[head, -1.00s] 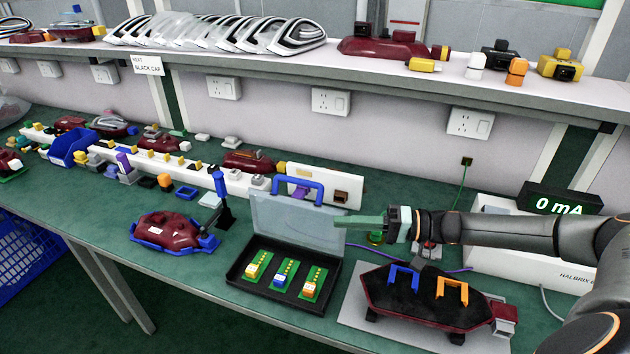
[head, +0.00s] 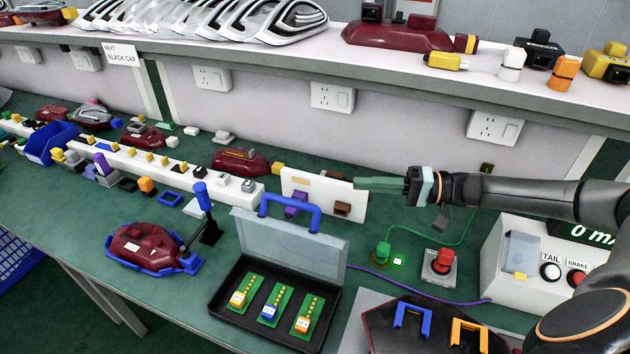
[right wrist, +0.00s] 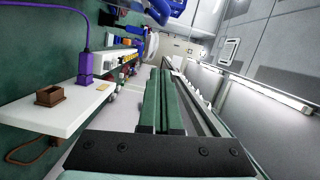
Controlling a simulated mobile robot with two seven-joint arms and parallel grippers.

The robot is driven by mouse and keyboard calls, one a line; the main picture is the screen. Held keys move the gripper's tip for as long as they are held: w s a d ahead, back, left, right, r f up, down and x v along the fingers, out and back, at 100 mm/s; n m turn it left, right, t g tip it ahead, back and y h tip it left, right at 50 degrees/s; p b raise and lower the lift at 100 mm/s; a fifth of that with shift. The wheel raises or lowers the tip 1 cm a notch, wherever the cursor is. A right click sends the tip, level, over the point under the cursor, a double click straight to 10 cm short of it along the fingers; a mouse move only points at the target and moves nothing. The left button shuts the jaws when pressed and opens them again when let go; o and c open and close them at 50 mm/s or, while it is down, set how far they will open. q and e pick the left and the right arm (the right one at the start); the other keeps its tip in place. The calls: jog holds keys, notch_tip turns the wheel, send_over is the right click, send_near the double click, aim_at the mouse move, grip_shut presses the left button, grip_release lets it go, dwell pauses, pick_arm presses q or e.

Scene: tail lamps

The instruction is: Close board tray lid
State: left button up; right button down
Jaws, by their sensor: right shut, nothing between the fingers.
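The board tray (head: 222,306) is a black case on the green bench, holding several small green circuit boards (head: 270,305). Its translucent grey lid (head: 290,246) stands raised at the back, with a blue handle (head: 291,207) along its top edge. My right gripper (head: 358,184) has long green fingers, closed together and empty. In the head view it is above and to the right of the lid, apart from the handle. The right wrist view shows the same green fingers (right wrist: 162,100) side by side. My left gripper is in neither view now.
A white block with a purple plug (head: 296,205) and a brown socket stands behind the lid; it also shows in the right wrist view. A dark red lamp in a blue cradle (head: 150,247) is left of the tray. A test box (head: 500,262) and a red button (head: 441,261) are to the right.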

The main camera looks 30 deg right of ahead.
jog(key=w+a+p, duration=0.1)
jog(key=w+a, duration=0.2)
jog(key=a, duration=0.8)
jog(key=shift+w+f+p, duration=0.35)
jog(key=shift+w+f, duration=0.05)
jog(key=shift+f, duration=0.05)
